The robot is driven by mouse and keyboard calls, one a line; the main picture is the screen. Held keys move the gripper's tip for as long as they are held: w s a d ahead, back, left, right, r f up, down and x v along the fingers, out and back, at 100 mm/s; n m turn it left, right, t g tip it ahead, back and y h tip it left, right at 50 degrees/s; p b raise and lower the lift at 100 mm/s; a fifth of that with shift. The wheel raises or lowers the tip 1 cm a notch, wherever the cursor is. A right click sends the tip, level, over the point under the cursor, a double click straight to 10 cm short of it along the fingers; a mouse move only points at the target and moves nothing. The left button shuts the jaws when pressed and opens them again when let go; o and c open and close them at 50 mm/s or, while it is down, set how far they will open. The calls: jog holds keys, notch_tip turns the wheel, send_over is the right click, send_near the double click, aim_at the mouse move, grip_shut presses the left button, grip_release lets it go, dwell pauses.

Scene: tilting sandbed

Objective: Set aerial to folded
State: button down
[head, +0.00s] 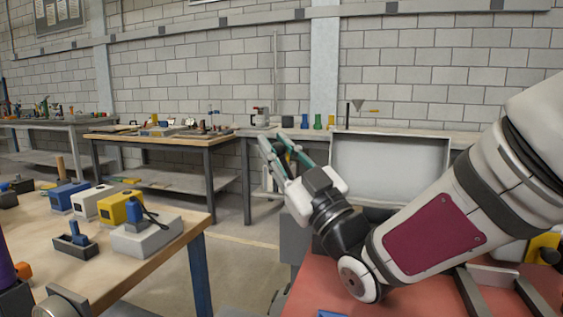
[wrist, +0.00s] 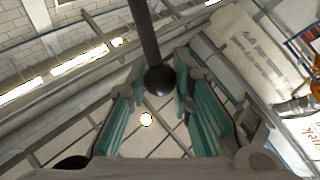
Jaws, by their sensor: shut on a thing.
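A dark straight rod (wrist: 147,35), which looks like the aerial, enters the wrist view from the top and ends in a black ball (wrist: 160,80). The ball lies between the fingertips of my gripper (wrist: 161,84), which is shut on it. The teal finger pads slope in from both sides. In the head view my gripper (head: 274,143) is raised at the centre, with its fingers pointing up and left. The rod cannot be made out there, and its base and hinge are not visible in either view.
A red worktop (head: 390,300) lies below my arm. A wooden bench (head: 130,265) at left carries blue, white and yellow boxes (head: 120,207). A pale upright panel (head: 390,170) stands behind my gripper. More benches line the wall; open floor lies between.

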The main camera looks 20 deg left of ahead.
jog(key=shift+s+f+n+y+b, duration=0.45)
jog(key=shift+f+n+b, duration=0.15)
jog(key=shift+b, duration=0.6)
jog(key=c, duration=1.4)
grip_release()
jog(key=shift+r, duration=0.1)
notch_tip(320, 180, up, 10)
jog(key=shift+f, duration=0.1)
